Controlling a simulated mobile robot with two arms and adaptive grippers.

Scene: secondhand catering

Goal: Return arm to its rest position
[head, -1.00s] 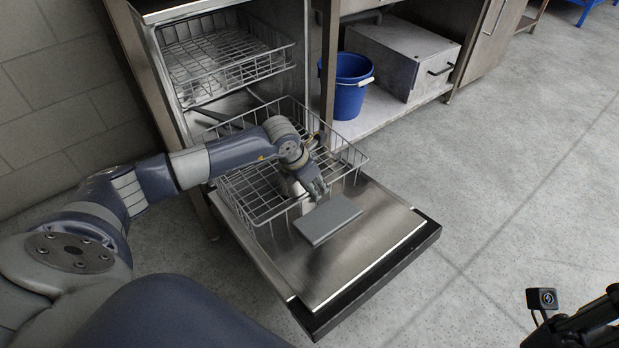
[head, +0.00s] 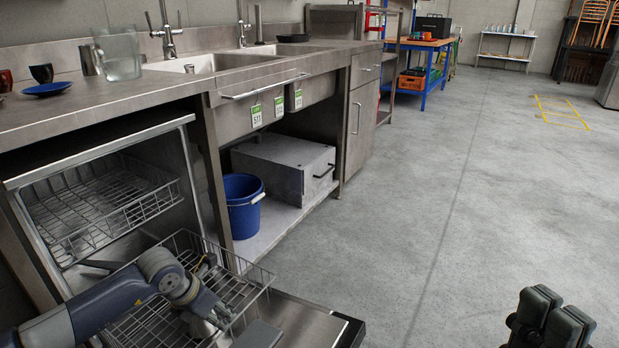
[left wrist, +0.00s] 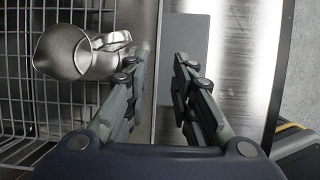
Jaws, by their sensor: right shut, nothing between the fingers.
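My left gripper (head: 222,318) is over the pulled-out lower rack (head: 245,285) of the dishwasher, near the open door. In the left wrist view my left gripper (left wrist: 158,65) has its fingers apart with nothing between them. A metal pitcher (left wrist: 68,52) stands in the rack to the left of the fingers. A flat grey slab (left wrist: 192,35) lies on the steel door below and beside the right finger. The slab (head: 258,335) also shows at the bottom of the head view. My right gripper (head: 550,318) is at the lower right, shut and empty, above the floor.
The dishwasher's upper rack (head: 100,208) is partly out above the arm. A blue bucket (head: 243,205) and a grey box (head: 285,165) stand on the low shelf under the sink counter (head: 190,90).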

